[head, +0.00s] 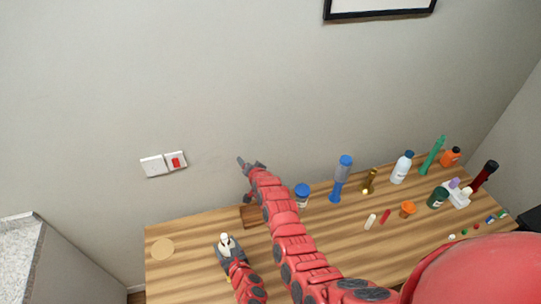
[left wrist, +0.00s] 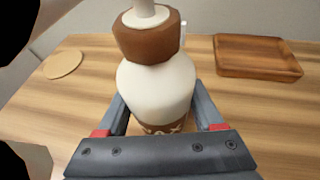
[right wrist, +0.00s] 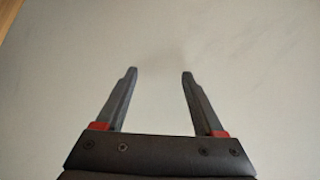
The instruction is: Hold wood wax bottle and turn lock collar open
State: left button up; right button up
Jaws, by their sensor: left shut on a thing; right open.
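The wood wax bottle (left wrist: 158,88) is cream white with a brown lock collar (left wrist: 149,38) and a white top. It stands upright between the fingers of my left gripper (left wrist: 160,118), which is shut on its body. In the head view the bottle (head: 225,241) shows small in my left gripper (head: 226,250) at the front left of the table. My right gripper (head: 250,163) is open and empty, raised near the wall. In the right wrist view its fingers (right wrist: 160,75) are apart with only the plain wall beyond them.
The wooden table (head: 190,275) bears a round tan disc (head: 162,249) at left and a brown wooden tray (left wrist: 258,56), partly hidden by my right arm in the head view. Several bottles, including a blue-capped one (head: 302,194), stand at right. A switch plate (head: 163,163) is on the wall.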

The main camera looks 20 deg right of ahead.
jog(key=s+d+r+n+t+h, duration=0.1)
jog(key=s+d+r+t+h, duration=0.3)
jog(key=s+r+t, duration=0.5)
notch_tip(320, 180, up, 4)
jog(key=shift+s+d+r+n, duration=0.1)
jog(key=shift+s+d+n, duration=0.25)
jog(key=shift+d, duration=0.5)
jog(key=w+a+f+m+g+y, duration=0.2)
jog(key=w+a+f+g, duration=0.15)
jog(key=f, duration=0.35)
jog(key=w+a+f+m+g+y, duration=0.25)
jog(key=w+f, duration=0.25)
jog(key=f, duration=0.3)
jog(key=n+g+y, duration=0.1)
jog(key=g+y, duration=0.1)
jog(key=g, duration=1.6)
send_near(226, 235)
jog(key=x, duration=1.1)
jog(key=shift+w+d+f, duration=0.1)
jog(key=shift+w+f, duration=0.1)
jog(key=shift+w, duration=0.15)
